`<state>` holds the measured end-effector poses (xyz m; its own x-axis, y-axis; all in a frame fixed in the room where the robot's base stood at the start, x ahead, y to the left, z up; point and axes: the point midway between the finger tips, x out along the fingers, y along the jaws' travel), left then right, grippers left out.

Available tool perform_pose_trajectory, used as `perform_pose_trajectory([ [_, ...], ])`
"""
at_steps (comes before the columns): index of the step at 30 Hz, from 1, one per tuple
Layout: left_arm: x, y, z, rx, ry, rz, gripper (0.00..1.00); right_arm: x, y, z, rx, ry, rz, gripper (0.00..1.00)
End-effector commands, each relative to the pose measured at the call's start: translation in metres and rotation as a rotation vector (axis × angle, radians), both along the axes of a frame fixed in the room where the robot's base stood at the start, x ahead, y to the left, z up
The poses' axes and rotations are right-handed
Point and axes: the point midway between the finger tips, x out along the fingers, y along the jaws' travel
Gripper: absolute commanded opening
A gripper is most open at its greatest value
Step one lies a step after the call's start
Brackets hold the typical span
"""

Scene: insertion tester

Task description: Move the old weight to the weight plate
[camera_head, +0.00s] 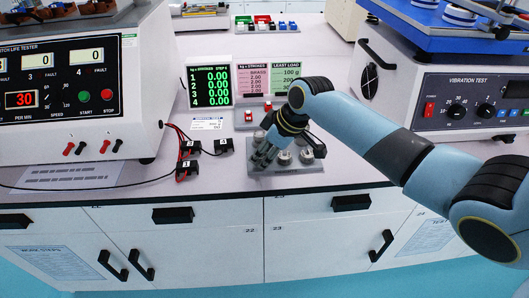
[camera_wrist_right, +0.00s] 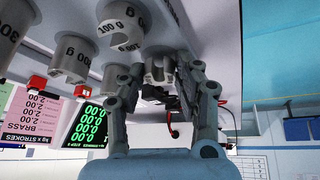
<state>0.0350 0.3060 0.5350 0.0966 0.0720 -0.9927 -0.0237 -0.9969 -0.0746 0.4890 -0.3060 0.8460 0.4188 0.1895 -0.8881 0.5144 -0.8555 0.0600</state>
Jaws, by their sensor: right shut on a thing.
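The right gripper (camera_head: 262,156) reaches down at the left part of the grey weight plate (camera_head: 290,169), near the counter's front edge. In the upside-down right wrist view, its two fingers (camera_wrist_right: 162,88) are closed around a grey metal weight (camera_wrist_right: 157,68). No label shows on this weight, and I cannot tell whether it touches the plate. Other grey weights stand beside it, one marked 100 g (camera_wrist_right: 122,25) and one marked 300 g (camera_wrist_right: 14,28). In the head view, weights (camera_head: 284,158) on the plate are partly hidden by my right arm. My left gripper is not in view.
A life tester (camera_head: 75,90) stands at left and a vibration tester (camera_head: 440,90) at right. A green-digit display (camera_head: 208,87) and a pink panel (camera_head: 252,80) stand behind the plate. Black blocks with cables (camera_head: 187,168) lie left of it. Some counter between is clear.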

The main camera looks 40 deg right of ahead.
Motion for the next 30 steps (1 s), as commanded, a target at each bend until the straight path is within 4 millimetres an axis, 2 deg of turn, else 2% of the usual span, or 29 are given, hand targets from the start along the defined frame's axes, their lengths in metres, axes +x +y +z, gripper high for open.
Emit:
perform_pose_trajectory([
  [1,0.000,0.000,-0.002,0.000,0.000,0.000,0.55,-0.004,0.000,-0.008,0.001,0.012,-0.001,0.00],
  [12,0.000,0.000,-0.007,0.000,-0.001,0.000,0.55,-0.007,0.001,-0.020,0.001,0.020,-0.002,0.00],
  [23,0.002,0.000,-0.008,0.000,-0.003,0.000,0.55,-0.008,0.000,-0.021,-0.003,0.022,-0.001,0.00],
  [24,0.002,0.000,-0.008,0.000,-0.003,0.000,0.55,-0.008,-0.001,-0.021,-0.003,0.023,-0.001,0.44],
  [30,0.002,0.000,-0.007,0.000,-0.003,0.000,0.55,-0.008,-0.001,-0.021,-0.005,0.024,0.000,0.70],
])
